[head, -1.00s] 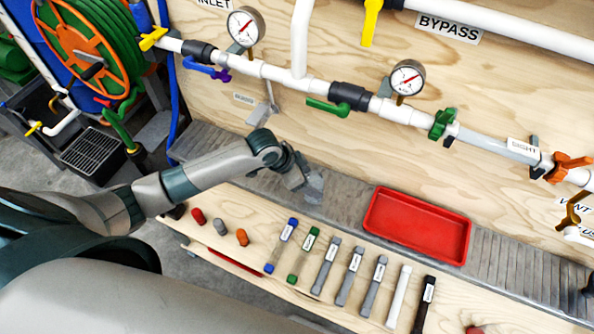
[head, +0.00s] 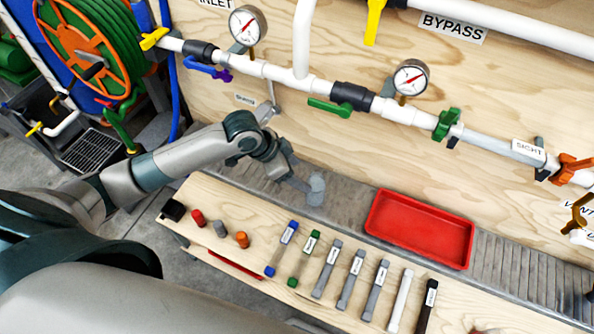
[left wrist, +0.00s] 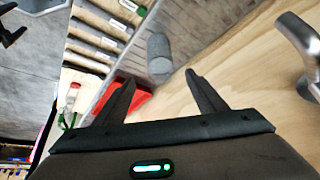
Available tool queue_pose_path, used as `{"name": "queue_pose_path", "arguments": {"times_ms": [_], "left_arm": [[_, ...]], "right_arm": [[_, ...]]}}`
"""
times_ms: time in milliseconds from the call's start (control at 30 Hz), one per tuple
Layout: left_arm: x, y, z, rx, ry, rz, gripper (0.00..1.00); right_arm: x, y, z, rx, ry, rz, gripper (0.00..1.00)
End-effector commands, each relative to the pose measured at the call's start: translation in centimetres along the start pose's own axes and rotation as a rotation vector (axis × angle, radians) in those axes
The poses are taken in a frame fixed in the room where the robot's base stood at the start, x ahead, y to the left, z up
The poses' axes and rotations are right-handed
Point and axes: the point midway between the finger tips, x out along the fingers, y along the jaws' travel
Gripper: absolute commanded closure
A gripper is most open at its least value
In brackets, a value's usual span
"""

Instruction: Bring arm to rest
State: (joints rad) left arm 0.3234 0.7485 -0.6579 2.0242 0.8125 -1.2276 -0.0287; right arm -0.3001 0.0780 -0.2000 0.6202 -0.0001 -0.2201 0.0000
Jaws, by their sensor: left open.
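My left arm comes in from the left in the head view. Its gripper (head: 290,179) hangs over the grey ribbed trough, left of the red tray (head: 418,228). In the left wrist view the two dark fingers (left wrist: 158,78) are spread apart with nothing between them. A short grey cylinder (left wrist: 158,54) sits just beyond the fingertips in that view. It also shows beside the gripper in the head view (head: 316,190); whether it touches a finger I cannot tell. My right gripper is not in view.
A wooden shelf (head: 205,255) holds small caps and several labelled tubes. White piping with gauges (head: 411,77) and coloured valve handles runs along the plywood wall behind. A grey metal handle or bracket (left wrist: 300,42) is close on the right in the wrist view.

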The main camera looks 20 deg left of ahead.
Motion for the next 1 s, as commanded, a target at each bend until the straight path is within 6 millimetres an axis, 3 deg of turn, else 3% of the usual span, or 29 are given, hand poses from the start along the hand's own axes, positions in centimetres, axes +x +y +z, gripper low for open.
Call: {"name": "queue_pose_path", "arguments": {"times_ms": [367, 567, 767, 1000], "left_arm": [[0.0, 0.0, 0.0, 0.000, 0.000, 0.000, 0.35], [0.5, 1.4, 0.2, -0.003, 0.005, 0.004, 0.35], [1.5, 5.3, 1.2, -0.027, 0.018, 0.004, 0.35], [1.7, 10.7, 4.0, -0.129, 0.021, -0.036, 0.35]], "right_arm": [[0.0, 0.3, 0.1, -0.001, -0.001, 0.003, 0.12], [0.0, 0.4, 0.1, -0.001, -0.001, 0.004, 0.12], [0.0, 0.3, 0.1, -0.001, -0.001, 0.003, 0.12], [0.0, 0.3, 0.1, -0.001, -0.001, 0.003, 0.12]]}}
